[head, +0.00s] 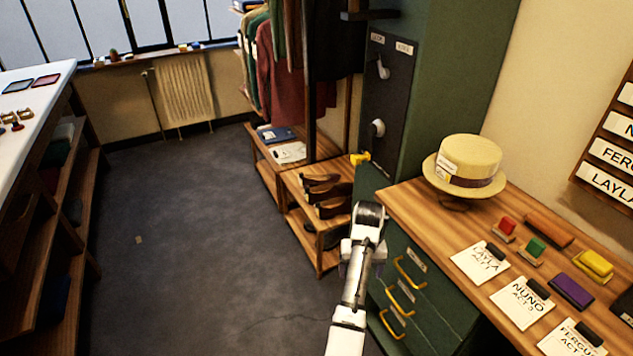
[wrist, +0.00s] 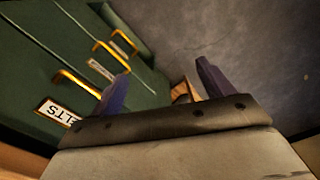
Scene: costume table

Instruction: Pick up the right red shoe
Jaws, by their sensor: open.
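Several dark reddish-brown shoes (head: 320,180) sit on the upper level of a low wooden rack (head: 292,183) in the head view. Their exact colours, and which is the right red shoe, I cannot tell. My gripper (wrist: 163,82) is open and empty, its two purple fingers apart in the wrist view. It is beside the green drawer cabinet, to the right of the rack and nearer me. A small brown patch shows between the fingers, too little to identify. In the head view my arm hides most of the gripper.
The green drawer cabinet (head: 425,312) has yellow handles (wrist: 75,85) close to my gripper's left finger. Its wooden top (head: 410,205) holds a straw hat (head: 467,160), cards and coloured blocks. A clothes rail stands behind the shoe rack.

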